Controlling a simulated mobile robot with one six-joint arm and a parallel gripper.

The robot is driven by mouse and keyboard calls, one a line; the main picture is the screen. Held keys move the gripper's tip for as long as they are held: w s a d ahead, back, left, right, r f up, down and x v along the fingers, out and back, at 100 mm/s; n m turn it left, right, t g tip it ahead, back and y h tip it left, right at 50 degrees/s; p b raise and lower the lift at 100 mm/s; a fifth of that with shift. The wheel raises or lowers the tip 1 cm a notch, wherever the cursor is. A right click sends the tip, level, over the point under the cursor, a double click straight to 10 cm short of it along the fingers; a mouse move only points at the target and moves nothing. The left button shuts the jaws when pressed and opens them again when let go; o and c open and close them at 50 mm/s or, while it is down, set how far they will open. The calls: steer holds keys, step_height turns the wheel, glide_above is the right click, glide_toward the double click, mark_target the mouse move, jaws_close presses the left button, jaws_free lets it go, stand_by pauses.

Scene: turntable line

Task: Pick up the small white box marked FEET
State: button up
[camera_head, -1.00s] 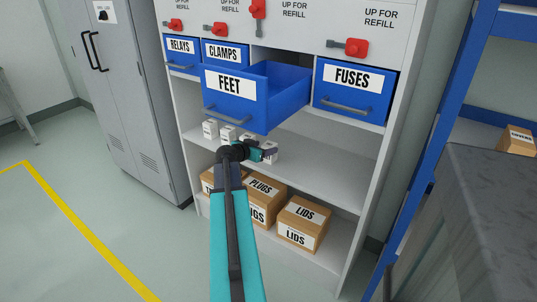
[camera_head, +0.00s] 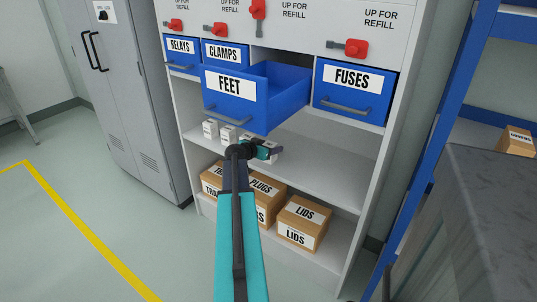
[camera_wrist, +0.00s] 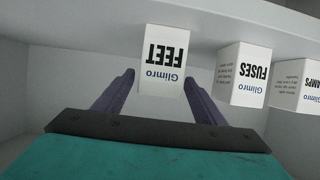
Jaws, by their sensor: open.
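The small white box marked FEET (camera_wrist: 166,62) stands on the shelf and appears upside down in the wrist view, its label facing the camera. My gripper (camera_wrist: 160,77) is open, with one dark finger on each side of the box's near end. I cannot tell whether either finger touches it. In the head view my gripper (camera_head: 268,150) is at the middle shelf under the open drawer, and it hides most of the rightmost white box there.
White boxes marked FUSES (camera_wrist: 244,76) and CLAMPS (camera_wrist: 296,84) stand beside the FEET box. A blue FEET drawer (camera_head: 232,100) is pulled out above my gripper. Cardboard boxes (camera_head: 302,222) sit on the shelf below. The middle shelf (camera_head: 325,172) is clear to the right.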

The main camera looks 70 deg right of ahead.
steer(key=c, duration=1.2)
steer(key=shift+r, duration=0.15)
steer(key=shift+c, duration=0.2)
steer(key=shift+r, duration=1.8)
steer(key=s+a+r+p, duration=0.1)
steer(key=s+a, duration=0.4)
steer(key=a, duration=0.7)
steer(key=shift+a+r, duration=0.2)
steer(key=p, duration=0.6)
steer(key=shift+s+a+r, duration=0.1)
steer(key=shift+s+a, duration=0.05)
steer(key=shift+a, duration=0.1)
